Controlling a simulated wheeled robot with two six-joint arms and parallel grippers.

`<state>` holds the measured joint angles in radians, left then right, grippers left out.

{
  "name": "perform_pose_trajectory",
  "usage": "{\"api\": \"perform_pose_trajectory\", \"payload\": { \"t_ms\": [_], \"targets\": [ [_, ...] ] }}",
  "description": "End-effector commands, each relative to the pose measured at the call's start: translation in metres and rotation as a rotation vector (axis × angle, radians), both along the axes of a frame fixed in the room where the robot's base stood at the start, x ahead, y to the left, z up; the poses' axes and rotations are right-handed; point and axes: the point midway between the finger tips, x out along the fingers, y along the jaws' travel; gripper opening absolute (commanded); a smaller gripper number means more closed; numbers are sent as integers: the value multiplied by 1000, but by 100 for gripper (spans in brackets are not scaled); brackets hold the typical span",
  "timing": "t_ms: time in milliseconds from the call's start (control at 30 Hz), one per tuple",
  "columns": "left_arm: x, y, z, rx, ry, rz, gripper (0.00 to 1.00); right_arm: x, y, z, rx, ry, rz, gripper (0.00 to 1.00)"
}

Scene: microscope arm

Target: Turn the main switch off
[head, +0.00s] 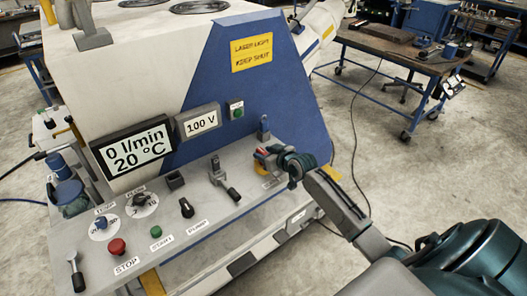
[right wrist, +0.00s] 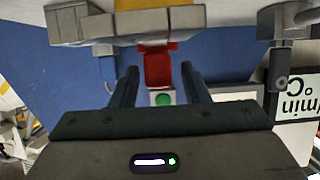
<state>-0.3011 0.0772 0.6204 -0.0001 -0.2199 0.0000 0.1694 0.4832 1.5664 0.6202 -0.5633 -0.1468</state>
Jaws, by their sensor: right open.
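The main switch appears to be the red part on a yellow base (head: 264,168) at the right end of the sloped control panel; the gripper partly hides it in the head view. In the right wrist view a red handle (right wrist: 158,68) lies between the fingertips. My right gripper (head: 280,157) is at the switch, with its dark fingers (right wrist: 158,80) open on either side of the red handle. I cannot tell whether the fingers touch it. My left gripper is not in view.
The panel (head: 215,205) also holds a red stop button (head: 117,247), a green start button (head: 156,232), black knobs and levers. Displays read 0 l/min, 20 °C (head: 133,153) and 100 V (head: 201,122). A workbench (head: 400,50) stands behind at right; the floor between is clear except for a cable.

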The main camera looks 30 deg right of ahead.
Motion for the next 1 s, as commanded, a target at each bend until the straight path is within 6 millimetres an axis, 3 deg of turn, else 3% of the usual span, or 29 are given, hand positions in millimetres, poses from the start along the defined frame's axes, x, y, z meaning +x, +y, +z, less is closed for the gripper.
{"api": "perform_pose_trajectory", "payload": {
  "t_ms": [433, 667, 1000],
  "targets": [
    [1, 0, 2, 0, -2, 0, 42, 10, 1, -5, 0, 0, 0, 42],
    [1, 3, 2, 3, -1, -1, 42, 10, 1, -5, 0, 0, 0, 0],
    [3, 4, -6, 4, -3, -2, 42, 12, 2, -7, 0, 0, 12, 0]
  ]
}}
